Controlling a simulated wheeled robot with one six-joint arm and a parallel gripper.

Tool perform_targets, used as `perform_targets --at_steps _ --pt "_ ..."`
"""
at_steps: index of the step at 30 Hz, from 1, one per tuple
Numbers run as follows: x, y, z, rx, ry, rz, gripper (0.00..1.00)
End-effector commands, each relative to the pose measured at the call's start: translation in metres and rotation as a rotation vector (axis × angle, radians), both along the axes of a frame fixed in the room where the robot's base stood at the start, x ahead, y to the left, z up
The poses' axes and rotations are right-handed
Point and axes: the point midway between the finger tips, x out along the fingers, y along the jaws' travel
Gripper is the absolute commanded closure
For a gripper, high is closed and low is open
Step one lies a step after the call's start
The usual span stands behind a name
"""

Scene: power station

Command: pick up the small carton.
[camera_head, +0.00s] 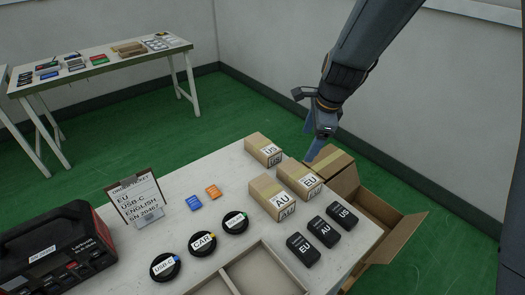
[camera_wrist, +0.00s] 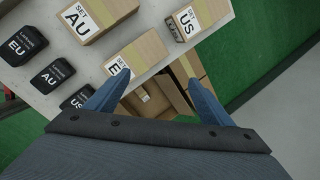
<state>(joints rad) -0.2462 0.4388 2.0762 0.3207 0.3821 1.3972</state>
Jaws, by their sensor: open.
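Three small tan cartons stand on the table: the US carton (camera_head: 263,147), the EU carton (camera_head: 299,176) and the AU carton (camera_head: 272,194). In the wrist view the US carton (camera_wrist: 203,15), EU carton (camera_wrist: 137,54) and AU carton (camera_wrist: 96,16) lie beyond the fingers. My gripper (camera_head: 315,135) is open and empty, near the table's far right edge. In the wrist view its blue fingers (camera_wrist: 152,93) spread over an open cardboard box (camera_wrist: 160,98) beside the table. I cannot tell which carton is meant.
The open box (camera_head: 372,207) stands against the table's right side, flaps out. Black EU, AU and US blocks (camera_head: 322,231) sit by that edge. Round black discs (camera_head: 202,244), a ticket stand (camera_head: 137,203) and a black-red device (camera_head: 55,252) are left. Green floor is free behind.

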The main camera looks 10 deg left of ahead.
Motion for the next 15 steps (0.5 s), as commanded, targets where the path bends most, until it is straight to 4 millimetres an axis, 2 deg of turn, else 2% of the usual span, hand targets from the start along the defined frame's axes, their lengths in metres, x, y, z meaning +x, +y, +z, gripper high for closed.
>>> perform_targets --at_steps 1,6,10,15 --pt "0.014 0.021 -0.01 0.041 0.017 -0.106 0.25" --pt "0.051 0.08 -0.032 0.186 0.085 -0.48 0.25" --pt "0.066 0.11 -0.044 0.26 0.131 -0.674 0.25" --pt "0.075 0.13 -0.053 0.307 0.162 -0.793 0.25"
